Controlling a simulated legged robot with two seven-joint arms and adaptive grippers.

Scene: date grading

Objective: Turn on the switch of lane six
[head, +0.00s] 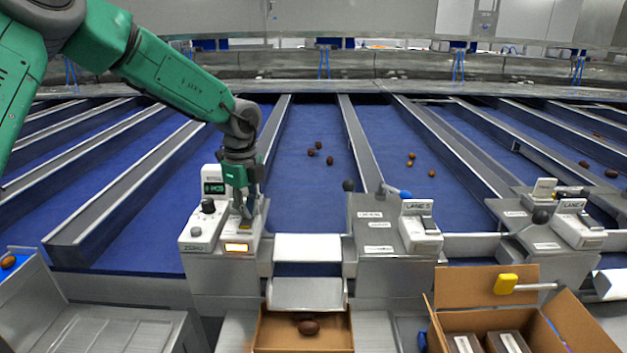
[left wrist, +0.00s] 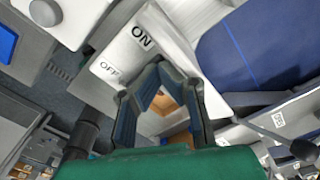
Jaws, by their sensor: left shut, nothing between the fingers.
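The left control box (head: 208,228) has a round black knob, a small "0 PCS" display (head: 214,188), a "ZERO" label and a lit amber window (head: 237,247). Its lane number is not readable; the box to its right reads LANE 5 (head: 417,207). My left gripper (head: 243,212) points down onto the right part of the left box. My right gripper is not in view.
The LANE 4 box (head: 577,228) stands farther right. Blue lanes with a few dates (head: 330,160) run behind. An open carton (head: 283,330) holding a date sits below a metal chute (head: 306,293). A larger carton (head: 462,322) is at lower right, near a yellow-ended handle (head: 507,283).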

